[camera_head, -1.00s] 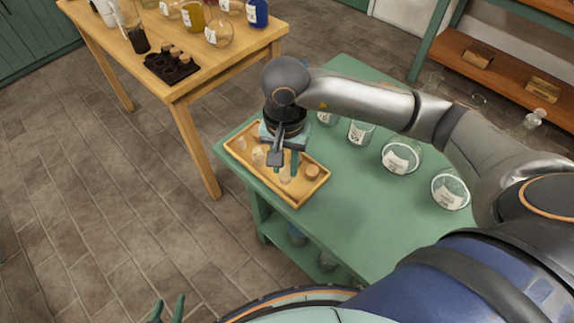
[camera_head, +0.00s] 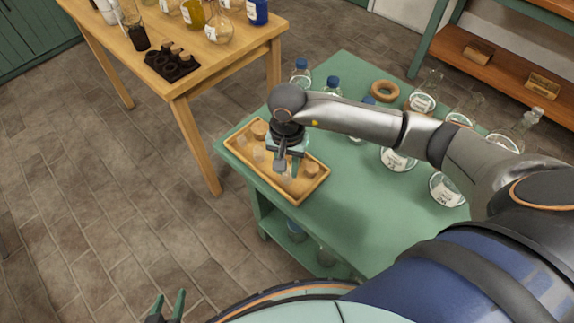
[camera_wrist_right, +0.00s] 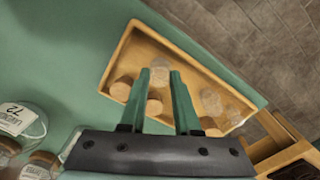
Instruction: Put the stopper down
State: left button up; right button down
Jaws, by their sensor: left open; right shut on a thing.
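My right gripper (camera_head: 285,170) points down over the wooden tray (camera_head: 262,179) on the green table. In the right wrist view its fingers (camera_wrist_right: 160,73) are shut on a clear glass stopper (camera_wrist_right: 159,66) at their tips, inside the tray's outline. Whether the stopper touches the tray floor I cannot tell. Other clear glass stoppers (camera_wrist_right: 211,100) and corks (camera_wrist_right: 121,90) lie in the tray. One cork (camera_head: 311,170) shows at the tray's right end in the head view. My left gripper (camera_head: 167,309) is open and empty at the bottom edge, away from the table.
Labelled glass flasks (camera_head: 398,159), blue-capped bottles (camera_head: 332,86) and a cork ring (camera_head: 385,91) stand on the green table (camera_head: 340,215) beyond and beside my right arm. A wooden table (camera_head: 225,75) with flasks and a dark holder (camera_head: 172,64) is at the upper left.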

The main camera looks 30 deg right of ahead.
jog(key=c, duration=0.6)
grip_release()
jog(key=shift+f, duration=0.1)
jog(key=shift+r+b, duration=0.4)
jog(key=shift+r, duration=5.8)
jog(key=shift+a, duration=0.1)
